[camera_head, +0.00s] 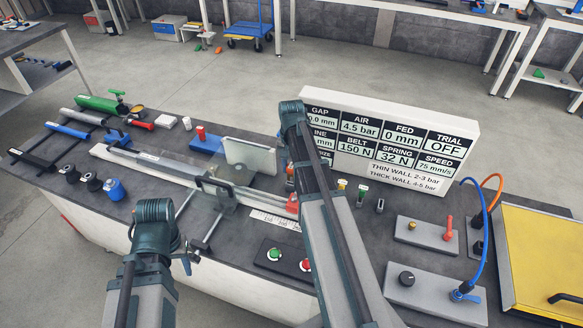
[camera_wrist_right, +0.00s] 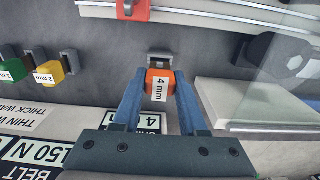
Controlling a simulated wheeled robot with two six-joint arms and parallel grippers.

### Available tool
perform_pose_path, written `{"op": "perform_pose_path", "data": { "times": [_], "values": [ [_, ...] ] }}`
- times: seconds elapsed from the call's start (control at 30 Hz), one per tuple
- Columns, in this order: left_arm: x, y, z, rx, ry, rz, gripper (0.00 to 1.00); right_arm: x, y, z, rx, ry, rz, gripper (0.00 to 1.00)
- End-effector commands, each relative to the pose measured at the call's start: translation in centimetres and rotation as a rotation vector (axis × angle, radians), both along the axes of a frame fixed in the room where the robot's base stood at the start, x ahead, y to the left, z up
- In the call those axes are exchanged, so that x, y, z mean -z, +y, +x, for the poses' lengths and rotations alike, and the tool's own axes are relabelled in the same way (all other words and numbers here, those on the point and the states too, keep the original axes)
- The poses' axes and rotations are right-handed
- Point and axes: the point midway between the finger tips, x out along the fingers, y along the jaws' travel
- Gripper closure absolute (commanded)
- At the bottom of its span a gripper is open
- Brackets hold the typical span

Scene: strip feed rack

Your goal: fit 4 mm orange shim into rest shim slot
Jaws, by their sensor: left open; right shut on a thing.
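The orange shim (camera_wrist_right: 158,84), labelled 4 mm, is between the blue fingers of my right gripper (camera_wrist_right: 160,88), which is shut on it. A grey holder (camera_wrist_right: 159,58) is directly behind the shim in the right wrist view; I cannot tell whether they touch. In the head view my right forearm hides most of this spot, and only a bit of orange (camera_head: 290,170) shows beside it. My left gripper (camera_head: 188,261) is open and empty at the table's front edge, mostly hidden by its wrist. I cannot make out the rest shim slot for certain.
Yellow (camera_wrist_right: 44,74) and green (camera_wrist_right: 12,71) shims stand in a row left of the orange one. A white sign board (camera_head: 400,145) stands behind. The feed rail (camera_head: 150,162) and a clear panel (camera_head: 248,155) lie left of my right arm.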

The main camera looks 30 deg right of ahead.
Motion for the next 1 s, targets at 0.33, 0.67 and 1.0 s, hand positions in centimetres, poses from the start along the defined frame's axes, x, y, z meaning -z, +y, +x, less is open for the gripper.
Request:
{"op": "perform_pose_path", "data": {
  "times": [0.33,0.67,1.0],
  "values": [
    [0.5,0.0,0.0,0.000,0.000,0.000,0.50,0.5,0.0,0.0,0.000,0.000,0.000,1.00],
    [1.3,0.0,0.0,0.000,0.000,0.000,0.50,1.3,0.0,0.0,0.000,0.000,0.000,1.00],
    [2.1,0.0,0.0,0.000,0.000,0.000,0.50,2.1,0.0,0.0,0.000,0.000,0.000,1.00]
  ]
}}
